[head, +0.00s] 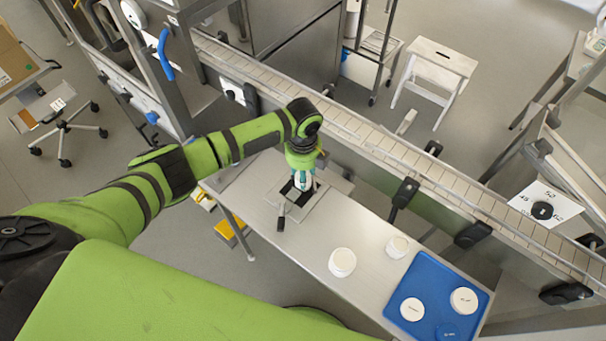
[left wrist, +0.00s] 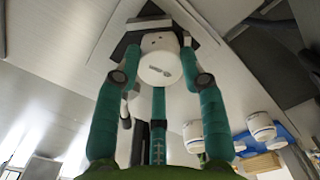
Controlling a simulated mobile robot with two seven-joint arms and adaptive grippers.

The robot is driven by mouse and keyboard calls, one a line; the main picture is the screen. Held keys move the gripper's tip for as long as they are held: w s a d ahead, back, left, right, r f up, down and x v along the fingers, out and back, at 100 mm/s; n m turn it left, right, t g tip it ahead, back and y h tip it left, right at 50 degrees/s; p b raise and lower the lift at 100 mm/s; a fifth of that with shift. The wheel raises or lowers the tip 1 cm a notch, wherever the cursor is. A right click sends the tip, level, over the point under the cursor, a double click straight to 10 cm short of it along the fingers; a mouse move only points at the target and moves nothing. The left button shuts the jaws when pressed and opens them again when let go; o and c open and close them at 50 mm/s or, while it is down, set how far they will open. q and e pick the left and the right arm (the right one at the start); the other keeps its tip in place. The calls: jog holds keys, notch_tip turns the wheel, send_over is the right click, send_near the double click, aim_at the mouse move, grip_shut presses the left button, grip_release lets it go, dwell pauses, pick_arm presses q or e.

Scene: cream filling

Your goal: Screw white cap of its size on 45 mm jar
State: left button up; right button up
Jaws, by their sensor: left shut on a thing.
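My left gripper (head: 303,183) is over a metal fixture (head: 283,207) on the steel table. In the left wrist view its green fingers (left wrist: 160,75) are closed on a round white cap (left wrist: 159,69) with a small grey mark on its face. The white cap also shows between the fingers in the head view (head: 304,181). Behind the cap in the wrist view is a dark clamp-like part (left wrist: 148,22). The jar under the cap is mostly hidden, and I cannot tell whether the cap touches it. My right gripper is not in view.
Two white-topped round containers, a larger (head: 342,262) and a smaller (head: 397,246), stand on the table. A blue tray (head: 428,275) at the right end holds white lids (head: 464,300) and a blue one (head: 447,332). A conveyor (head: 370,130) runs behind. A dial plate (head: 522,203) shows 45, 50, 62.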

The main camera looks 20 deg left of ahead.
pick_arm(q)
jog(key=m, duration=0.3)
jog(key=shift+m+b, duration=0.3)
jog(key=shift+b, duration=0.1)
jog(key=shift+m, duration=1.1)
grip_shut()
jog(key=shift+f+m+b, duration=0.1)
jog(key=shift+m+b, duration=0.45)
jog(key=shift+m, duration=0.65)
jog(key=m, duration=0.3)
jog(key=shift+b, duration=0.3)
jog(key=o, duration=1.1)
grip_release()
